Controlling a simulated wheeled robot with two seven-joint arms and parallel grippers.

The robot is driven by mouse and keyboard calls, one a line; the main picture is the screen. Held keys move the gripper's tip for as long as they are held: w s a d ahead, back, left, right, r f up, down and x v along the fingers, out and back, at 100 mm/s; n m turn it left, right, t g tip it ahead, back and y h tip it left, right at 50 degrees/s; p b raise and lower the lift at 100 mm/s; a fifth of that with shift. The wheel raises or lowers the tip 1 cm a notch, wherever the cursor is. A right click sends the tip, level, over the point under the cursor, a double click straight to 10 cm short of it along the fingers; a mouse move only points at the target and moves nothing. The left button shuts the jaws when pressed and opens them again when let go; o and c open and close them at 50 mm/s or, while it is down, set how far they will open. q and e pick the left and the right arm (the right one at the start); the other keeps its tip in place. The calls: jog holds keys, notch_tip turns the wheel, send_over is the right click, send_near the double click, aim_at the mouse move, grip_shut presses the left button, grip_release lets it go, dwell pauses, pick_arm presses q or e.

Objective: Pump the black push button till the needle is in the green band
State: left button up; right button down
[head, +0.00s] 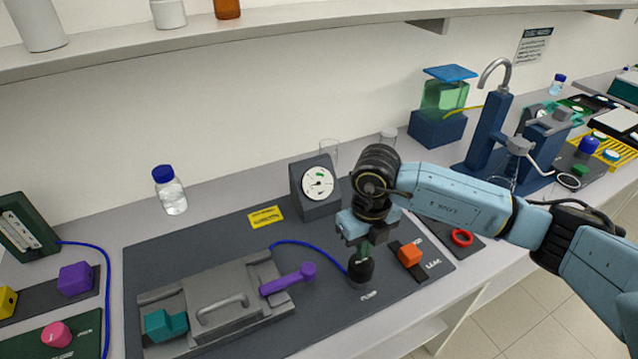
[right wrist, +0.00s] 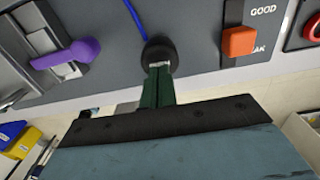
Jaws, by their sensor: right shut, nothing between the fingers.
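The black push button (head: 361,272) stands on the dark mat, by the word PUMP; in the right wrist view its dark round body (right wrist: 157,50) is just beyond my fingertips. My right gripper (head: 363,256) is shut and empty, pointing down, with its green fingertips (right wrist: 160,68) at the top of the button. They look to be touching it or very close; I cannot tell which. The gauge (head: 317,183) has a white dial with a small green band near its upper right. Its needle is too small to read surely. My left gripper is not in view.
A grey plate rig (head: 215,295) with a handle, a purple lever (head: 288,279) and a teal block (head: 165,325) lies left of the button. An orange block (head: 410,254) sits close on the right, with a red ring (head: 462,238) beyond. A blue tube runs to the button.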

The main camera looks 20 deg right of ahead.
jog(key=shift+f+b, duration=1.85)
jog(key=shift+f, duration=0.35)
jog(key=shift+r+p, duration=1.6)
jog(key=shift+r, duration=0.65)
jog(key=shift+f, duration=0.15)
jog(key=shift+f+b, duration=1.9)
jog(key=shift+f, duration=0.2)
jog(key=shift+r+p, duration=1.55)
jog(key=shift+r, duration=0.7)
